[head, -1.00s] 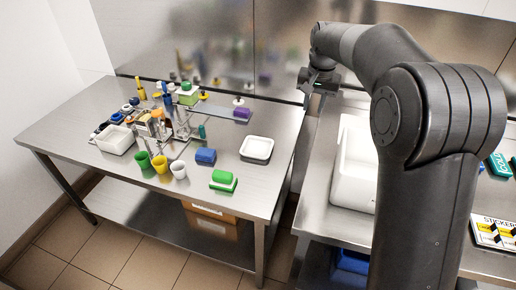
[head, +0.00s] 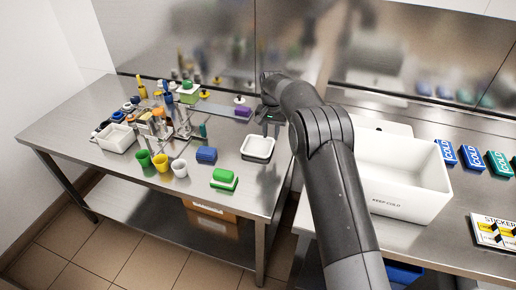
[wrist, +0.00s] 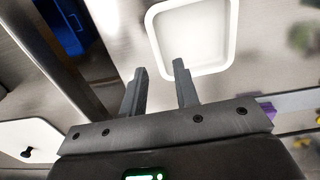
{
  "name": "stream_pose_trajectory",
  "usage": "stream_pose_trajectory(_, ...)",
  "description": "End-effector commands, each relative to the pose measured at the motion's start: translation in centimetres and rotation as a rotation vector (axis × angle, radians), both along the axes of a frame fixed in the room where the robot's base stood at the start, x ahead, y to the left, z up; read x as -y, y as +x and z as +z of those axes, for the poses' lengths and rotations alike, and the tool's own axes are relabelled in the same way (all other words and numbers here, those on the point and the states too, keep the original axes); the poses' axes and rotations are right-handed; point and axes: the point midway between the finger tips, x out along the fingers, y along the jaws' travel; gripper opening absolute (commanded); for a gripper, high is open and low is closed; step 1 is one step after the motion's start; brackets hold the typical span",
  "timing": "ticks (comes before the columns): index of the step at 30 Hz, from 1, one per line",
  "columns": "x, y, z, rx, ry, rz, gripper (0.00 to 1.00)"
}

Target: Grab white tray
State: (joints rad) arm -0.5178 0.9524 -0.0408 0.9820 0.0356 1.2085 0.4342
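The white tray (head: 258,148) is a small shallow square dish with rounded corners. It lies on the left steel table near its right end. In the wrist view the tray (wrist: 228,60) fills the upper middle, just beyond my fingertips. My gripper (wrist: 159,68) is open, its two dark fingers apart with nothing between them. In the head view my gripper (head: 270,117) is at the tray's far side and appears above the table. Whether a finger touches the tray's rim cannot be told.
A rack with bottles is farther left. A large white KEEP COLD box (head: 405,190) stands on the right table. A gap separates the two tables.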

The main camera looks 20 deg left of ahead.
Motion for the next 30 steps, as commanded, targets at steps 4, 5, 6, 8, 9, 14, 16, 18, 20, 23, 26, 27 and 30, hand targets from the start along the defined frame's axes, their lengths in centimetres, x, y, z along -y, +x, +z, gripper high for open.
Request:
stream_pose_trajectory(4, 0.0, 0.0, -1.3, 0.000, 0.000, 0.000, 0.28)
stream_pose_trajectory(5, 0.0, 0.0, -1.4, 0.000, 0.000, 0.000, 0.28)
stream_pose_trajectory(6, 0.0, 0.0, -1.6, 0.000, 0.000, 0.000, 0.28)
stream_pose_trajectory(8, 0.0, 0.0, -2.0, -0.001, -0.001, 0.000, 0.28)
stream_pose_trajectory(9, 0.1, 0.0, -2.5, -0.002, -0.001, 0.000, 0.28)
stream_pose_trajectory(14, 0.1, 0.1, -4.8, -0.002, -0.001, 0.000, 0.28)
stream_pose_trajectory(16, 0.1, 0.1, -5.9, -0.001, -0.001, 0.000, 0.28)
stream_pose_trajectory(18, 0.1, 0.1, -6.4, -0.001, 0.000, 0.000, 0.28)
stream_pose_trajectory(20, 0.1, 0.1, -6.6, 0.001, 0.000, 0.000, 0.28)
stream_pose_trajectory(23, 0.1, 0.1, -6.6, 0.001, 0.001, 0.000, 0.28)
stream_pose_trajectory(26, 0.1, 0.1, -6.6, 0.001, 0.001, 0.000, 0.25)
stream_pose_trajectory(27, 0.1, 0.1, -6.6, 0.001, 0.001, 0.000, 0.22)
stream_pose_trajectory(30, 0.1, 0.1, -6.6, 0.001, 0.001, 0.000, 0.13)
